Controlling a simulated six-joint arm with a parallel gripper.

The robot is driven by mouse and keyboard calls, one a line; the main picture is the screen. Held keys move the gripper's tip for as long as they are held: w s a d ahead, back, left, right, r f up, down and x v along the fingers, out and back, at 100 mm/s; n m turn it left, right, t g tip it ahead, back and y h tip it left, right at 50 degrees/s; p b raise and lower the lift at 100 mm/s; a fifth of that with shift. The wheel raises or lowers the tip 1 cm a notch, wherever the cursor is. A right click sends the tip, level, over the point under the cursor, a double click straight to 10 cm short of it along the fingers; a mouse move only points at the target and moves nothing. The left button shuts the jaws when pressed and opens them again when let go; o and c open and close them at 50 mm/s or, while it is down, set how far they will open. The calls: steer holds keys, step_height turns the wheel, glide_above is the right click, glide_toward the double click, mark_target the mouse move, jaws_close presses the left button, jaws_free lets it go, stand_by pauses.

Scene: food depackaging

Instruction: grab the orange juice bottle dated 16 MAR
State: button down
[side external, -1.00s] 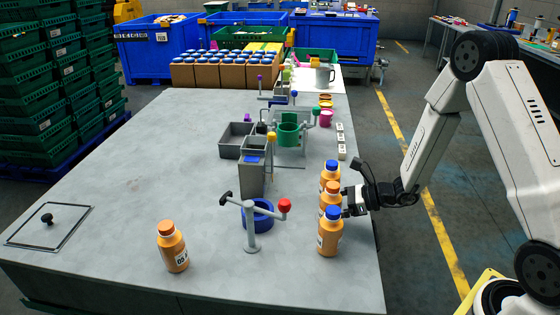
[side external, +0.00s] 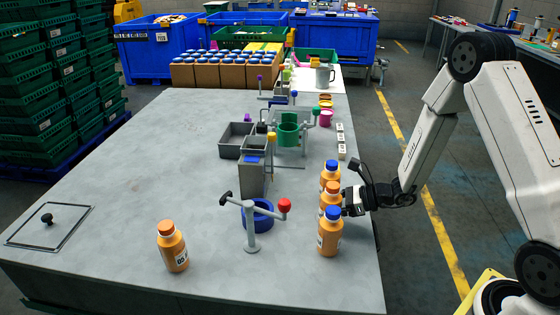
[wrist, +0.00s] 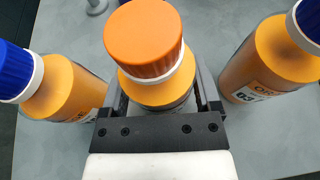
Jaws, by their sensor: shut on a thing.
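Three orange juice bottles stand in a row near the table's right edge. The middle one has an orange cap (side external: 331,199); the near one (side external: 330,238) and the far one (side external: 330,174) have blue caps. My gripper (side external: 346,203) is shut on the middle, orange-capped bottle, which also shows between the fingers in the wrist view (wrist: 150,55). It stands upright. In the wrist view, blue-capped bottles flank it at left (wrist: 60,90) and right (wrist: 270,62). Another orange-capped bottle (side external: 172,247) stands apart at the front left. I cannot read a full date on any label.
A grey stand with a red knob and blue ring (side external: 252,228) stands left of the row. Boxes of blue-capped bottles (side external: 228,74) line the far edge. The table's left and middle are mostly clear.

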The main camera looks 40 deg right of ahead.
mark_target(333, 185)
steer(key=shift+r, duration=0.1)
steer(key=shift+r, duration=4.9)
